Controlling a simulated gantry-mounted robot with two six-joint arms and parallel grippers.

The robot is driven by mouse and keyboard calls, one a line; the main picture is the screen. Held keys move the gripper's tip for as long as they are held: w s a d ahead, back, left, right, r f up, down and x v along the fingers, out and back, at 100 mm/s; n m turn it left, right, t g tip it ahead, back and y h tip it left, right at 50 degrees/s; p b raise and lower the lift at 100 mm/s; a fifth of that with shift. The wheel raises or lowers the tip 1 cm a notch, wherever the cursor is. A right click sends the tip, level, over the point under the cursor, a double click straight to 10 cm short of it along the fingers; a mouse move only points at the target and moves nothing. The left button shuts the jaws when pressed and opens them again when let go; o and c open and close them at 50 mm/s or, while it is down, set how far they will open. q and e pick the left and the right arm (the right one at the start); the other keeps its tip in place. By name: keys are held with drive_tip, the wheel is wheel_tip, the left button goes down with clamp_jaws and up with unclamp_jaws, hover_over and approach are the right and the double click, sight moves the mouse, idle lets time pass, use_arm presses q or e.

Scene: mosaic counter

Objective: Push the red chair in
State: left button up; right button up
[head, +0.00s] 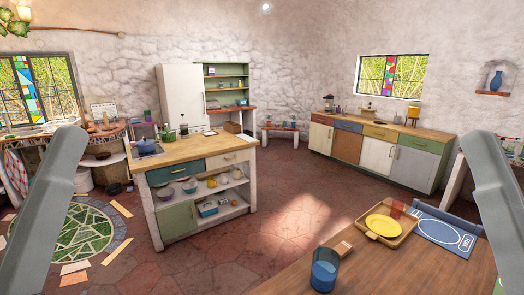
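No red chair shows in the head view. A wooden table (400,268) fills the lower right, and any chair at its hidden sides is out of sight. Grey links of my two arms rise at the left and right edges of the picture. Neither gripper shows, so I cannot see their fingers or anything held.
On the table are a blue cup (325,270), a tray (407,229) with a yellow plate (384,225), and a blue mat (446,232). A kitchen island (190,150) stands left of centre. Cabinets (378,150) line the right wall. Red floor (265,225) is open between.

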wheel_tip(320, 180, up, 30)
drive_tip(key=p, duration=2.7)
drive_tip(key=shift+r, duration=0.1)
